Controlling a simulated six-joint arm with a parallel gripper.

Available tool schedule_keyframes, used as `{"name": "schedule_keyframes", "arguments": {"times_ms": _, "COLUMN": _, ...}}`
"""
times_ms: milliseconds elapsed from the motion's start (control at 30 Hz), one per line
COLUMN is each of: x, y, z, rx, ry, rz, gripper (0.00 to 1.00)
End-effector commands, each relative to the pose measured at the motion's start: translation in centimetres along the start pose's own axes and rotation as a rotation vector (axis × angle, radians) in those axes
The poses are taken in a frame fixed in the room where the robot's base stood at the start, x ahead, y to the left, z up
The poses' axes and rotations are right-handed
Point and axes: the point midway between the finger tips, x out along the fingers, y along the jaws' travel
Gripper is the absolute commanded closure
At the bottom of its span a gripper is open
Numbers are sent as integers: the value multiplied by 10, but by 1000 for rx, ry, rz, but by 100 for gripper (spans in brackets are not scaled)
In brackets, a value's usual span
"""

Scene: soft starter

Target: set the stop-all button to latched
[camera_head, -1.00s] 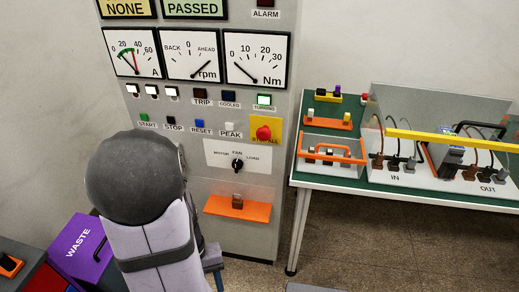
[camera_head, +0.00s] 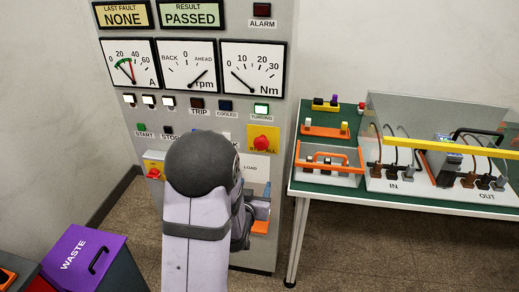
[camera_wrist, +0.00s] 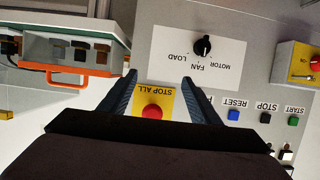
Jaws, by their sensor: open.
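The stop-all button (camera_head: 262,142) is a red mushroom head on a yellow plate, on the right side of the grey panel. It also shows, upside down, in the wrist view (camera_wrist: 152,111), with its STOP ALL label. My gripper (camera_wrist: 157,80) is open and empty in the wrist view. Its two dark fingers stand apart, left and right of the yellow plate, and the button appears between them. I cannot tell how far they are from the panel. Whether the button is latched is not clear.
Blue RESET (camera_wrist: 234,115), STOP (camera_wrist: 265,117) and green START (camera_wrist: 293,121) buttons sit beside it. A black rotary knob (camera_wrist: 202,46) is close by. A green-topped bench (camera_head: 330,192) stands right; a purple WASTE bin (camera_head: 84,250) stands lower left.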

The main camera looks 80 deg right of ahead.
Motion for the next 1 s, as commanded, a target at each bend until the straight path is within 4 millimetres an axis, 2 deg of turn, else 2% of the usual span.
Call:
{"name": "schedule_keyframes", "arguments": {"times_ms": 33, "x": -1, "y": 0, "z": -18, "rx": 0, "ry": 72, "rz": 2, "gripper": 43}}
{"name": "schedule_keyframes", "arguments": {"times_ms": 100, "x": -3, "y": 1, "z": -41, "rx": 0, "ry": 163, "rz": 3, "gripper": 43}}
{"name": "schedule_keyframes", "arguments": {"times_ms": 200, "x": -8, "y": 1, "z": -64, "rx": 0, "ry": 259, "rz": 5, "gripper": 43}}
{"name": "schedule_keyframes", "arguments": {"times_ms": 300, "x": -13, "y": 1, "z": -78, "rx": -1, "ry": 317, "rz": 6, "gripper": 43}}
{"name": "schedule_keyframes", "arguments": {"times_ms": 500, "x": -15, "y": 1, "z": -86, "rx": -2, "ry": 347, "rz": 6, "gripper": 43}}
{"name": "schedule_keyframes", "arguments": {"times_ms": 667, "x": -9, "y": 1, "z": -89, "rx": -2, "ry": 347, "rz": 6, "gripper": 43}}
{"name": "schedule_keyframes", "arguments": {"times_ms": 1000, "x": 28, "y": 2, "z": -102, "rx": -2, "ry": 345, "rz": 6, "gripper": 43}}
